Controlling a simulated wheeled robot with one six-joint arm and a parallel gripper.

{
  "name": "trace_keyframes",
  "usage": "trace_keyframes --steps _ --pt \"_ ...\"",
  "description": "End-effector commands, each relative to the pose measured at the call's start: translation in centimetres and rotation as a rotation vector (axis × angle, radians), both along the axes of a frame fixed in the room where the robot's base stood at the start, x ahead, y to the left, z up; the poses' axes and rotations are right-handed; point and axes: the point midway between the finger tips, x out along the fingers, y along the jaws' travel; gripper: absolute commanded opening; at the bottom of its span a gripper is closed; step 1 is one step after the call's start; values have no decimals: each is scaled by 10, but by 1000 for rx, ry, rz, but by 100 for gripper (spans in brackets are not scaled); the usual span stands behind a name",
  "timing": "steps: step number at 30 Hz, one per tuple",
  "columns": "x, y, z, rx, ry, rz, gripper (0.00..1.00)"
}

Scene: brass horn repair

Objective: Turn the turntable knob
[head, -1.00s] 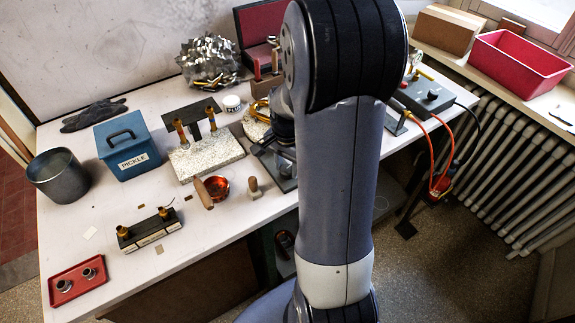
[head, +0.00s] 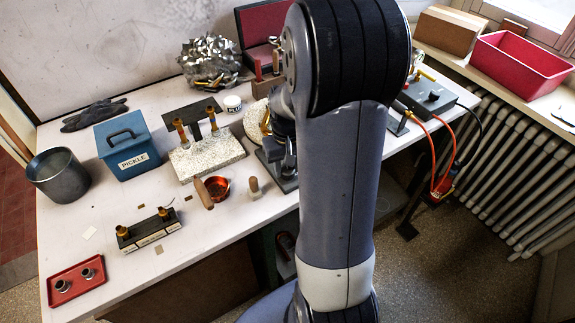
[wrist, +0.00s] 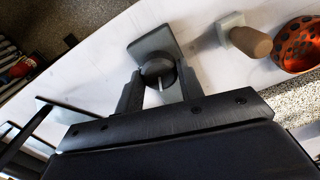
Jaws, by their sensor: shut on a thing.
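The turntable knob (wrist: 158,68) is a dark rounded knob with a pale pin or mark, on a grey plate (wrist: 152,42) in the wrist view. My gripper (wrist: 160,82) has one finger on each side of the knob and is shut on it. In the head view, the plate's dark base (head: 284,183) shows by the table's front edge. The round pale turntable disc (head: 254,122) is partly visible behind it, with a brass piece by it. My arm hides much of the turntable and the fingertips in the head view.
A wooden-handled tool (head: 254,187) and a copper bowl (head: 218,192) stand left of the turntable. A speckled block (head: 205,158) with brass posts lies further left. A dark box (head: 428,96) with orange hoses is at the right.

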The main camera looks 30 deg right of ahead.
Motion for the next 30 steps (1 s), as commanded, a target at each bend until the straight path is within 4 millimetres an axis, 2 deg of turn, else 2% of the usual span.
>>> trace_keyframes --steps 6,15,30 --pt "0 0 0 0 -1 172 13" --pt "0 1 0 0 -2 325 13" --pt "0 1 0 -1 -2 379 13"
